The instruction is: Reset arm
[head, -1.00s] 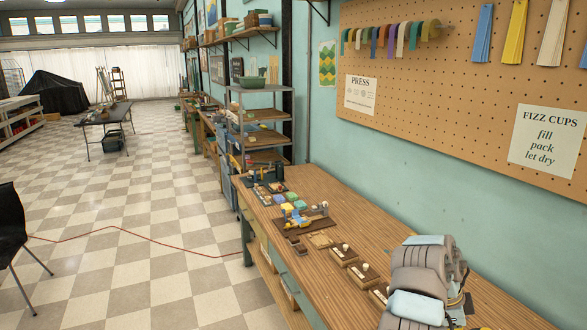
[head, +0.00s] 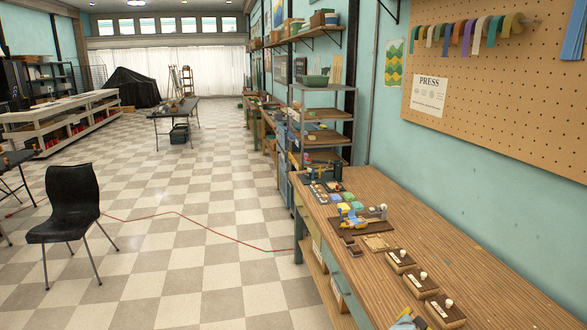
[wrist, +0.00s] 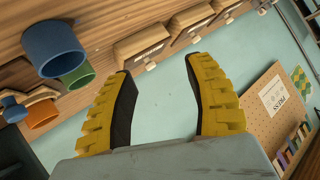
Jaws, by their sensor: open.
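My gripper (wrist: 160,95) shows in the wrist view with two yellow, dark-lined fingers held apart and nothing between them. The wrist view is turned over, and beyond the fingers is the bare blue-green wall (wrist: 165,75). In the head view only a small grey and yellow piece, which seems to be part of my arm, shows at the bottom edge, so the gripper itself is not clear there. The wooden workbench (head: 480,265) runs along the wall at the right.
Small wooden blocks with white knobs (head: 422,281) stand along the bench. A blue cup (wrist: 54,48), a green cup (wrist: 80,77) and an orange cup (wrist: 42,114) show in the wrist view. A black chair (head: 70,205) stands on the open checkered floor, crossed by a red cord (head: 200,226).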

